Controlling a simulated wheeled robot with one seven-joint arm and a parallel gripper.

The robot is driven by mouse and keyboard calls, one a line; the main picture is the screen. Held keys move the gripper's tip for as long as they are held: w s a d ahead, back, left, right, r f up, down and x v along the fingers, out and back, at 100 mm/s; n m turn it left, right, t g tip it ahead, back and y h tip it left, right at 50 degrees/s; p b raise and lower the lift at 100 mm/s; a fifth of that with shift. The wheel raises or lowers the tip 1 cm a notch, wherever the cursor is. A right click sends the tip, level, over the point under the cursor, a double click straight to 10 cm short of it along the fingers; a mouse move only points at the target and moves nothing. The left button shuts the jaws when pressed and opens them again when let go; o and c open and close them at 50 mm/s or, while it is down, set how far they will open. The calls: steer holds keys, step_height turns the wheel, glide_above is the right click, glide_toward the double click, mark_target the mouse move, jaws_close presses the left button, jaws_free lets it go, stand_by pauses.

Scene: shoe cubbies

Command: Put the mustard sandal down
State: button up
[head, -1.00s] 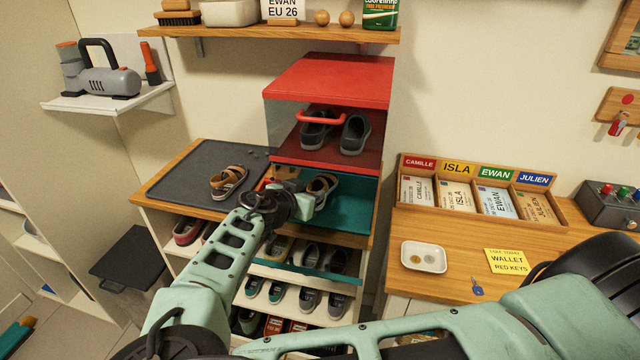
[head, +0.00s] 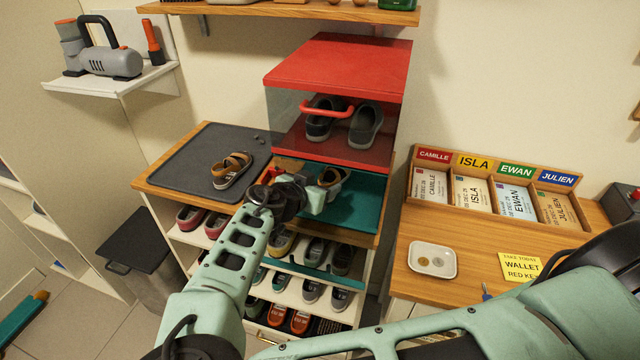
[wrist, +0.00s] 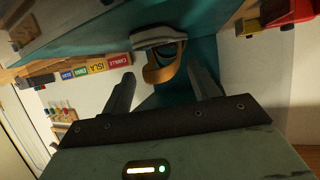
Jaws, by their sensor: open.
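A mustard sandal (head: 332,178) with a dark part stands in the teal compartment (head: 352,208) under the red box. My gripper (head: 319,197) is in front of it and hides part of it. In the wrist view, which is upside down, the sandal's tan strap (wrist: 165,68) and pale sole (wrist: 158,38) lie just beyond my open fingers (wrist: 161,70). The sole appears to rest on the teal floor. No finger visibly grips the strap; whether one touches it I cannot tell. A similar mustard sandal (head: 232,170) lies on the dark tray (head: 185,165) at left.
A red box (head: 335,75) with a handle (head: 326,107) and grey shoes sits just above the compartment. Shelves with several shoes are below. A wooden desk (head: 470,250) with a name-card rack and coin dish (head: 432,260) stands at right.

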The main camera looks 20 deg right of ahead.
steer(key=b+v, duration=0.2)
steer(key=v, duration=0.8)
steer(key=shift+a+f+b, duration=0.1)
steer(key=shift+a+b, duration=0.05)
steer(key=shift+b, duration=0.15)
steer(key=shift+v, duration=0.85)
